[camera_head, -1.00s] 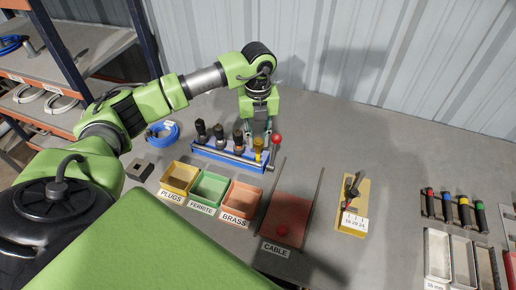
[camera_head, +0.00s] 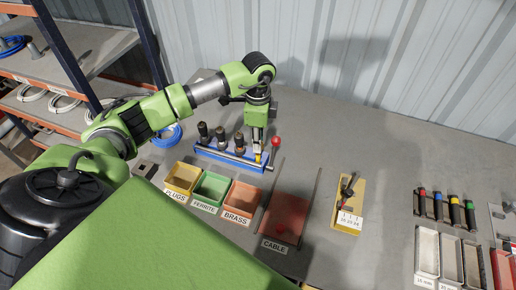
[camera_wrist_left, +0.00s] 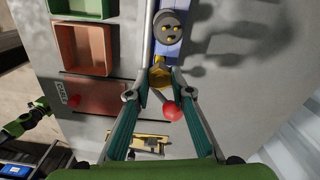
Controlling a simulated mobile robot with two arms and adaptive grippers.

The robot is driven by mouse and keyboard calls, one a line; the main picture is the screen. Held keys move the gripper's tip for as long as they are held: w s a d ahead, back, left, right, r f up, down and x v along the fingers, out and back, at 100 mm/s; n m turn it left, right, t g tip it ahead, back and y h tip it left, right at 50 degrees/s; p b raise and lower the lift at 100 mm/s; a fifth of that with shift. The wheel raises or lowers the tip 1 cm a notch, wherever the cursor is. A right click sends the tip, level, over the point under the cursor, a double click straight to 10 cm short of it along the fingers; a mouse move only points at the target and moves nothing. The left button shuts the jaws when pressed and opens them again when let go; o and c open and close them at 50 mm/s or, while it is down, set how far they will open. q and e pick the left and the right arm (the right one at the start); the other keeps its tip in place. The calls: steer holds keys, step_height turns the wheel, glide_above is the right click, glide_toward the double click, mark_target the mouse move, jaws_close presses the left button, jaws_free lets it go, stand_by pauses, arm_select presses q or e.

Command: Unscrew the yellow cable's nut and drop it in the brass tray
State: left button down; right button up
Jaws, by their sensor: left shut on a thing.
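The yellow cable's nut (camera_wrist_left: 160,77) sits at the end of the blue holder (camera_head: 228,162), at the right of several black and brown connectors. My left gripper (camera_head: 258,154) points down over that end and is shut on the nut; its fingertips lie on either side of it in the left wrist view (camera_wrist_left: 160,85). The fingers hide part of the nut and of the cable below it. The brass tray (camera_head: 233,205) is the orange box in front of the holder and looks empty; it also shows in the left wrist view (camera_wrist_left: 112,48). My right gripper is out of view.
A lever with a red knob (camera_head: 275,141) stands close to the right of my gripper. Left of the brass tray are the green ferrite tray (camera_head: 200,204) and yellow plugs tray (camera_head: 170,189). The red cable mat (camera_head: 288,212) lies to the right. Bench space behind is clear.

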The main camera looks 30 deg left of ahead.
arm_select(q)
steer(key=n+p, duration=0.1)
steer(key=n, duration=0.1)
steer(key=shift+n, duration=0.8)
steer(key=c, duration=1.7)
jaws_free()
steer(key=shift+r+p, duration=1.4)
steer(key=shift+r, duration=0.1)
steer(key=shift+f, duration=0.15)
